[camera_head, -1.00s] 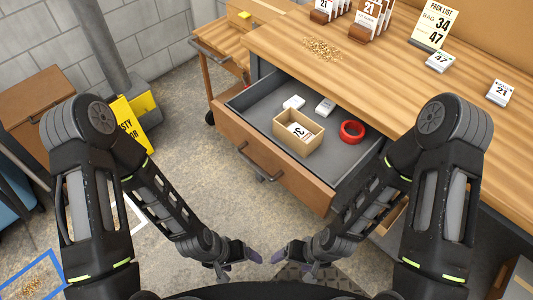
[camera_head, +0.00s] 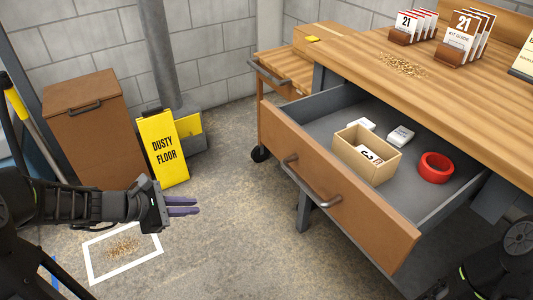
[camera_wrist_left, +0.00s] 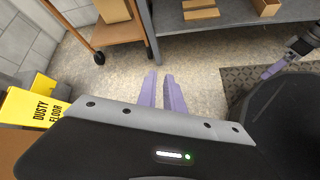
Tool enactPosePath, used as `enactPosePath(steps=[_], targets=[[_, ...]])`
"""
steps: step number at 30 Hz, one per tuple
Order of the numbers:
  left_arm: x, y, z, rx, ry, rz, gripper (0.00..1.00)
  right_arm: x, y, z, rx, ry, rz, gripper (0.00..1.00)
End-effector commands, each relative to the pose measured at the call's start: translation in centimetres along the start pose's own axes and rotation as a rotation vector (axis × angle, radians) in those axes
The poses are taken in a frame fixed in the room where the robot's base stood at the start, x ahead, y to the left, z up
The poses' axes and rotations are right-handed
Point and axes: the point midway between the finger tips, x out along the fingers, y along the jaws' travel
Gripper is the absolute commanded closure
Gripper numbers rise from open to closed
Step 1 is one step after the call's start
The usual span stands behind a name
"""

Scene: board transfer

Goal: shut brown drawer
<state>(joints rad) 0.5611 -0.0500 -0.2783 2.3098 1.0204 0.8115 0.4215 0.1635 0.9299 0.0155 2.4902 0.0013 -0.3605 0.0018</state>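The brown drawer (camera_head: 365,220) of the workbench stands pulled out in the head view, with a grey metal bar handle (camera_head: 312,184) on its front. Inside it are an open cardboard box (camera_head: 366,160) holding a card, a red ring-shaped roll (camera_head: 435,167) and two small white items. My left gripper (camera_head: 198,206) is left of the drawer, clear of it, with its purple fingers apart and nothing between them. In the left wrist view the fingers (camera_wrist_left: 161,76) point over bare floor. My right gripper (camera_wrist_left: 270,72) shows partly at that view's right edge; its finger gap is unclear.
A yellow floor sign (camera_head: 164,148) and a brown cabinet (camera_head: 88,125) stand at the left. A wooden cart (camera_head: 275,87) is behind the drawer. The workbench top (camera_head: 430,85) carries card holders and scattered pellets. Floor between my left gripper and the drawer is clear.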

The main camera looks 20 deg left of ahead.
Motion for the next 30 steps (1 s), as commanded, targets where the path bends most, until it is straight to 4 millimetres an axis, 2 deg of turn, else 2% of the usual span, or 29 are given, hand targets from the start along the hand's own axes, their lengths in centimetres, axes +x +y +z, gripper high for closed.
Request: enactPosePath(steps=[1, 3, 4, 6, 9, 12, 23, 30], targets=[[-1.6, 1.9, 2.5, -0.089, -0.125, 0.067, 0.93, 0.8, 0.3, -0.1, 0.001, 0.002, 0.001, 0.00], [-4.3, 4.0, 7.2, -0.200, -0.313, 0.110, 0.99, 0.3, 0.2, -0.1, 0.002, 0.003, 0.001, 0.00], [-5.1, 4.5, 8.7, -0.239, -0.384, 0.114, 1.00, 0.2, 0.1, -0.1, 0.002, 0.004, 0.001, 0.00], [-6.6, 5.2, 11.4, -0.309, -0.520, 0.106, 1.00, 0.1, 0.1, -0.2, 0.002, 0.004, 0.001, 0.00], [-8.1, 5.4, 13.8, -0.363, -0.638, 0.078, 1.00, 0.1, 0.1, -0.1, 0.002, 0.004, 0.001, 0.00], [-8.5, 5.0, 14.5, -0.389, -0.673, 0.049, 1.00, 0.2, 0.1, -0.1, 0.002, 0.004, 0.001, 0.00], [-8.3, 5.0, 14.5, -0.394, -0.668, 0.045, 1.00, 0.0, 0.0, -0.1, 0.002, 0.003, 0.001, 0.00], [-8.0, 5.3, 15.3, -0.395, -0.666, 0.043, 1.00, -1.7, -0.9, 0.2, -0.003, -0.006, -0.003, 0.00]])
